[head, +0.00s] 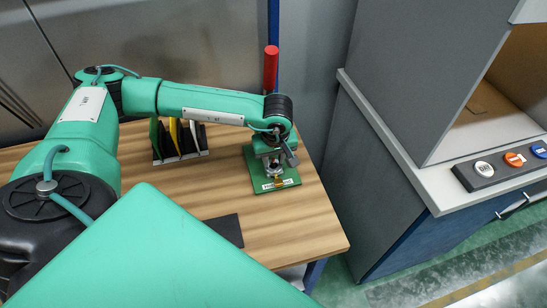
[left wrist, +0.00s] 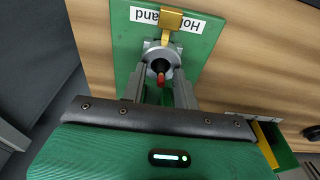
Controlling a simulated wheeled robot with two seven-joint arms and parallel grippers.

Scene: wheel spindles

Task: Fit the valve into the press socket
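The green base plate (head: 284,183) with a white label lies at the right end of the wooden table. It also shows in the left wrist view (left wrist: 125,45), with a gold part (left wrist: 171,20) beside a grey metal ring (left wrist: 161,57). A small red piece (left wrist: 161,79) shows in or before the dark ring opening. I cannot tell which part is the valve and which the socket. My left gripper (left wrist: 162,76) is over the plate, its fingers apart at either side of the ring; whether they grip it is unclear. My right gripper is not in view.
A rack (head: 180,157) with yellow, green and dark upright pieces stands on the table left of the plate. A red cylinder (head: 271,70) rises behind my left wrist. A dark flat mat (head: 226,229) lies near the front edge. A grey cabinet with buttons (head: 484,168) stands right.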

